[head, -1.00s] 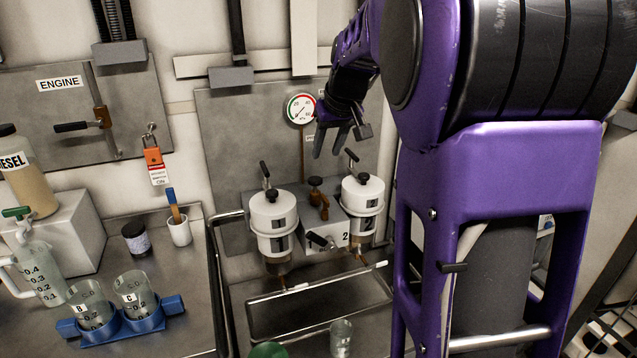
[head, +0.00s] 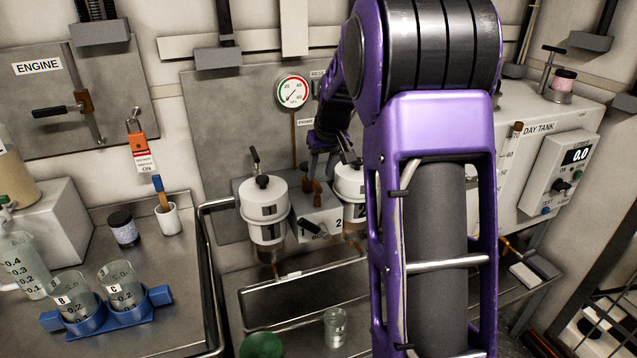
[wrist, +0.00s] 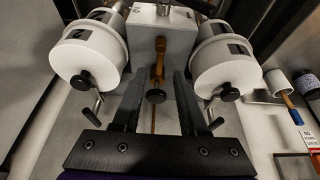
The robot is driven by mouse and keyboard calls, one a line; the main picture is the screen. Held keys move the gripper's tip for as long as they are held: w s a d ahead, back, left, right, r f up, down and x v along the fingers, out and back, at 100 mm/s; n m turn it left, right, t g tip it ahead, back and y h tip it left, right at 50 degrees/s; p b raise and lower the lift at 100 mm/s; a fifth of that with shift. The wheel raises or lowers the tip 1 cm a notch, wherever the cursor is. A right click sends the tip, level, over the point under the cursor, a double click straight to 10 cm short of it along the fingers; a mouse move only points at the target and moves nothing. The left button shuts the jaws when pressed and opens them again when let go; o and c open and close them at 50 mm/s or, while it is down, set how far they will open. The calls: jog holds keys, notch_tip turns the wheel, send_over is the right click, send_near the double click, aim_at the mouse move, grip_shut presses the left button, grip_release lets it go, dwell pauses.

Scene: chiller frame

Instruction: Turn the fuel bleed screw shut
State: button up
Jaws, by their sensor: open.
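Two white filter canisters stand side by side, number 1 (head: 264,208) and the other (head: 349,180) partly behind my arm. Between them is a grey block (head: 318,222) marked 2, with a brown handle (wrist: 158,58) and a black knob (wrist: 156,96). Each canister has a black top knob, (wrist: 84,80) and (wrist: 228,93), and a small black-ended lever, (wrist: 96,114) and (wrist: 212,116). No label shows which part is the bleed screw. My gripper (wrist: 157,84) is open above the block, its fingers either side of the central black knob. In the head view my gripper (head: 318,168) is partly hidden.
A pressure gauge (head: 293,92) is on the back panel. A rail (head: 208,262) borders the left bench, which holds beakers in a blue rack (head: 164,296). The day tank (head: 545,120) is at right.

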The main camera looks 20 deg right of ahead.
aim_at(317, 184)
jog(key=shift+x, duration=2.15)
jog(key=shift+c, duration=0.3)
grip_shut()
